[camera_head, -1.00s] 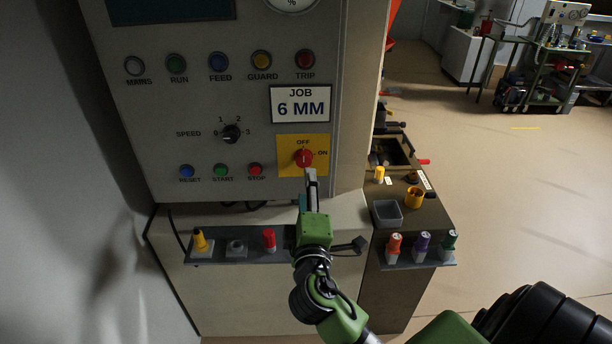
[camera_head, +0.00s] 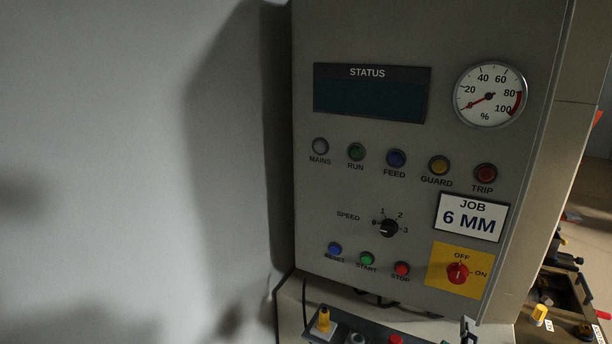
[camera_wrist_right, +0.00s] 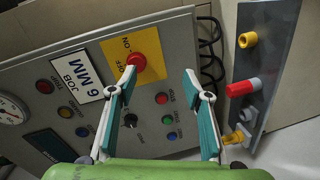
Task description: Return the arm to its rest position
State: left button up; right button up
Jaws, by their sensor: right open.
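My right gripper (camera_wrist_right: 161,80) is open and empty in the right wrist view, its two fingers spread apart. The red rotary switch (camera_wrist_right: 137,62) on its yellow plate shows beyond the fingertips, close to the left finger in that view. I cannot tell the exact gap between them. In the head view only a fingertip of the right gripper (camera_head: 468,330) shows at the bottom edge, below the red switch (camera_head: 458,273). The rest of the right arm is out of the head view. My left gripper is in neither view.
The grey control panel (camera_head: 330,215) has a dark status display (camera_head: 370,95), a gauge (camera_head: 490,96), lamps and a speed knob (camera_head: 389,228). A blank wall (camera_head: 130,150) fills the left side.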

jog(key=s+f+m+g+y, duration=0.25)
jog(key=s+f+g, duration=0.2)
jog(key=f, duration=0.45)
jog(key=s+a+f+m+g+y, duration=0.2)
jog(key=s+a+f+g+y, duration=0.1)
jog(key=s+a+f, duration=0.4)
jog(key=s+a+f+m+g+y, duration=0.25)
jog(key=s+a+y, duration=0.2)
jog(key=s, duration=0.55)
notch_tip(320, 180, down, 29)
jog(key=n+g+b, duration=0.1)
jog(key=b, duration=0.3)
jog(key=s+d+f+g+b, duration=0.1)
jog(key=s+f+b, duration=0.1)
jog(key=s+f, duration=0.7)
jog(key=s+d+f+h+b, duration=0.1)
jog(key=s+d+f+b, duration=0.1)
jog(key=s+f, duration=0.7)
notch_tip(320, 180, down, 4)
jog(key=shift+s+f+g, duration=0.2)
jog(key=shift+s+g, duration=0.15)
jog(key=shift+g, duration=0.05)
